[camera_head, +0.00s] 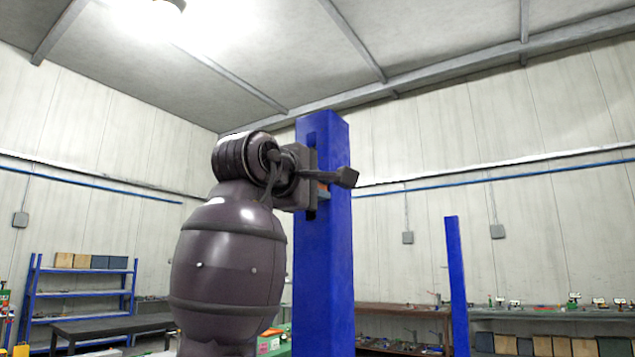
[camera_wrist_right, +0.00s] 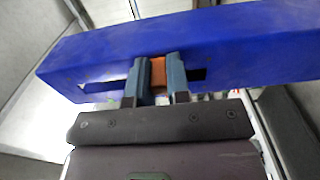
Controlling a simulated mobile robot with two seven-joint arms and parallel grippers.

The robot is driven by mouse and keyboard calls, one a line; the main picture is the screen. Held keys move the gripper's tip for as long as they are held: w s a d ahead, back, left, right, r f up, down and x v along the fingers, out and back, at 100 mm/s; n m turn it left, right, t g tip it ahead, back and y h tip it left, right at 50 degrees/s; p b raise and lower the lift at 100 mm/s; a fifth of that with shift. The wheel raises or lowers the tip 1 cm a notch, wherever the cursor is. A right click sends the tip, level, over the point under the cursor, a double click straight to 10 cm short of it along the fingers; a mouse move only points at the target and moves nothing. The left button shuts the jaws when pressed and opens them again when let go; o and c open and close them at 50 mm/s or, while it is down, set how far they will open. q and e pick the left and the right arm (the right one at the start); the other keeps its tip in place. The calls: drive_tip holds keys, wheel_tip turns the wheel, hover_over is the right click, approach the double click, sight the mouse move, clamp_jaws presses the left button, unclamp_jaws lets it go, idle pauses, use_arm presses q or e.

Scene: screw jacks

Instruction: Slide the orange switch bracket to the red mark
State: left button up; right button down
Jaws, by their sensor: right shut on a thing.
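The orange switch bracket (camera_wrist_right: 158,72) sits at a dark slot in a blue post (camera_wrist_right: 240,45) in the right wrist view. My right gripper (camera_wrist_right: 158,80) is shut on it, with one finger on each side. In the head view the blue post (camera_head: 322,270) stands upright, and my right gripper (camera_head: 322,186) is against its upper part. Only a sliver of orange shows there, the rest hidden by my gripper and arm. I cannot make out a red mark in either view. My left gripper is not in view.
A second, thinner blue post (camera_head: 456,285) stands to the right. Blue shelves (camera_head: 80,294) with boxes and a dark bench (camera_head: 110,326) are at the left. Workbenches with small items line the back wall. The space around the upper post looks free.

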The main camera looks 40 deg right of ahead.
drive_tip(key=c, duration=1.1)
unclamp_jaws()
drive_tip(key=shift+a, duration=0.1)
drive_tip(key=b+v, duration=0.1)
drive_tip(key=v, duration=0.9)
drive_tip(key=shift+s+a+b, duration=0.15)
drive_tip(key=shift+a+b, duration=0.15)
drive_tip(key=shift+b, duration=0.1)
